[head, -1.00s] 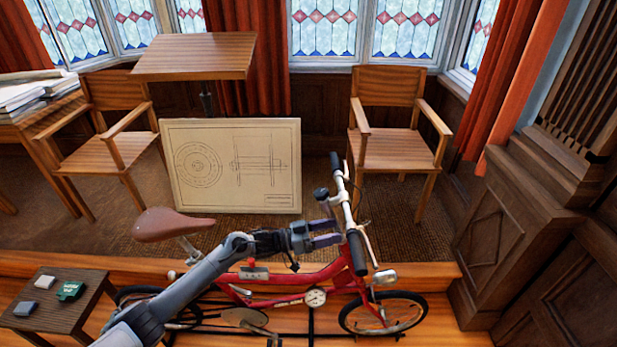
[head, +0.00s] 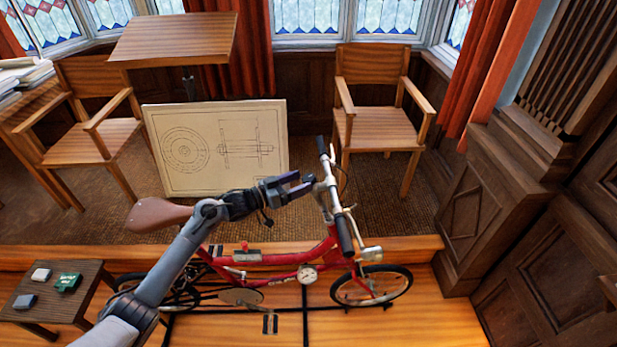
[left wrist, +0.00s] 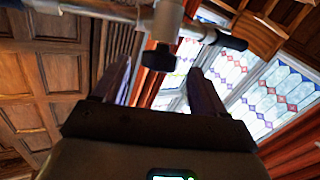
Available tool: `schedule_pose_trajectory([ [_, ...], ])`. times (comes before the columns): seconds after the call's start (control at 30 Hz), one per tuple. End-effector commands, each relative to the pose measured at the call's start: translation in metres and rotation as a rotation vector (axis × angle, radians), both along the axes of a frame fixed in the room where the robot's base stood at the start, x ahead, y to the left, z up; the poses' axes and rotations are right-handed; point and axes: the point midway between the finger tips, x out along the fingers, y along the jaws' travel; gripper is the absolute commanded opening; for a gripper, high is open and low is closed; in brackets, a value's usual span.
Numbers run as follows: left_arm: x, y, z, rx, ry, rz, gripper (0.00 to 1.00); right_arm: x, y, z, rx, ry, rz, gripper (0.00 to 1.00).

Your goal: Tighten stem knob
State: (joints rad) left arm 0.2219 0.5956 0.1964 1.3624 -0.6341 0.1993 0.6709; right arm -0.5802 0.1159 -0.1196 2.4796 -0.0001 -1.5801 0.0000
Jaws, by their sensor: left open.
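The red bicycle (head: 270,258) stands upright with its handlebar (head: 335,195) turned toward the right of the head view. In the left wrist view the dark stem knob (left wrist: 161,56) sticks out of the grey stem (left wrist: 167,20). My left gripper (head: 299,184) is open beside the stem, and its fingers hide most of the knob's area in the head view. In the left wrist view the knob lies in line with the gap between the open fingertips (left wrist: 161,72); I see no finger closed on it. My right gripper is not in view.
A small table (head: 85,293) with little boxes stands at the lower left. A drawing board (head: 216,182) leans behind the bicycle, between two wooden chairs. Dark wood panelling (head: 540,260) closes off the right side.

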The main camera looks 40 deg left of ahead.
Motion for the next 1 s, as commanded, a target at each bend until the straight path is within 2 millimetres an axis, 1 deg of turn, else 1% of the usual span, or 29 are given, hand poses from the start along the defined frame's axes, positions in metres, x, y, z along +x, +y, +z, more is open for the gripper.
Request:
schedule_pose_trajectory([
  [0.03,0.008,-0.003,0.002,-0.003,-0.001,0.0,0.72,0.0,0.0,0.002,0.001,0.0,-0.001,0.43],
  [0.1,0.016,-0.007,0.002,-0.001,-0.001,-0.001,0.72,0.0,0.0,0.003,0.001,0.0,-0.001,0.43],
  [0.3,0.032,-0.012,0.001,0.0,-0.001,0.0,0.72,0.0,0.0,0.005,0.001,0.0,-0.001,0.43],
  [0.47,0.036,-0.014,0.0,0.001,0.0,0.0,0.72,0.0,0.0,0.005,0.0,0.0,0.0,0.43],
  [0.7,0.036,-0.014,0.0,0.001,-0.001,-0.001,0.72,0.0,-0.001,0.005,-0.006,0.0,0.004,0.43],
  [0.73,0.036,-0.014,0.0,0.001,-0.001,-0.001,0.7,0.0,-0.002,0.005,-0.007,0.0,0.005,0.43],
  [0.77,0.036,-0.014,0.0,0.001,-0.001,-0.001,0.66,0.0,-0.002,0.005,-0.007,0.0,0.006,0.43],
  [1.0,0.036,-0.014,0.0,0.0,0.0,-0.001,0.29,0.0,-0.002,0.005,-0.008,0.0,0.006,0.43],
])
